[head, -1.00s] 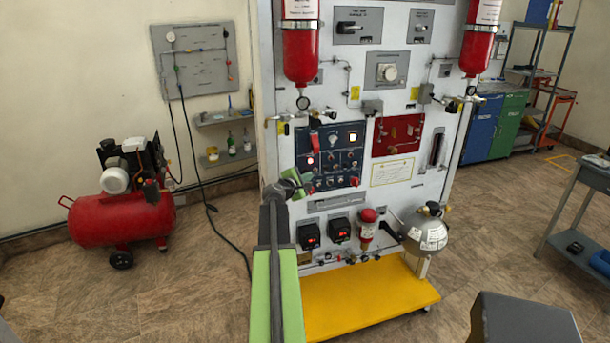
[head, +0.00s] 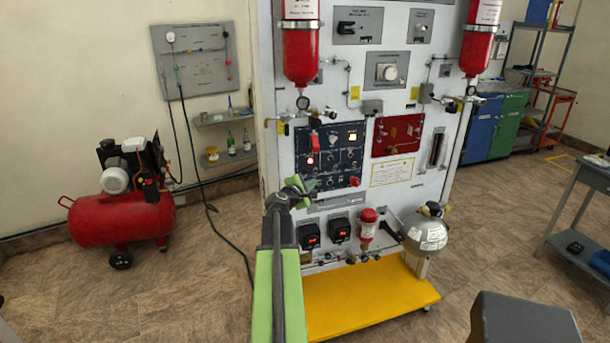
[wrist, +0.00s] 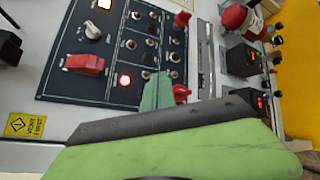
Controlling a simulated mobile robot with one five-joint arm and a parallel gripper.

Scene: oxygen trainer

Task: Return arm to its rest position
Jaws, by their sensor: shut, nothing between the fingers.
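My gripper (head: 304,186) is at the end of my green and grey arm, in front of the lower left of the oxygen trainer panel (head: 264,130). It is shut and empty. In the wrist view my green gripper (wrist: 158,92) lies across the lower part of the picture. Beyond it is the dark blue control panel (wrist: 75,45) with a red switch cover (wrist: 84,64), a grey knob (wrist: 92,32) and a lit red lamp (wrist: 124,81). The gripper hides part of that panel's lower edge. I cannot tell whether it touches the panel.
A yellow base (head: 365,300) juts out below the trainer, with a grey round tank (head: 426,232) at its right. A red compressor (head: 122,218) stands left. A grey table (head: 592,176) is at the right. Open floor (head: 185,290) lies to the left of my arm.

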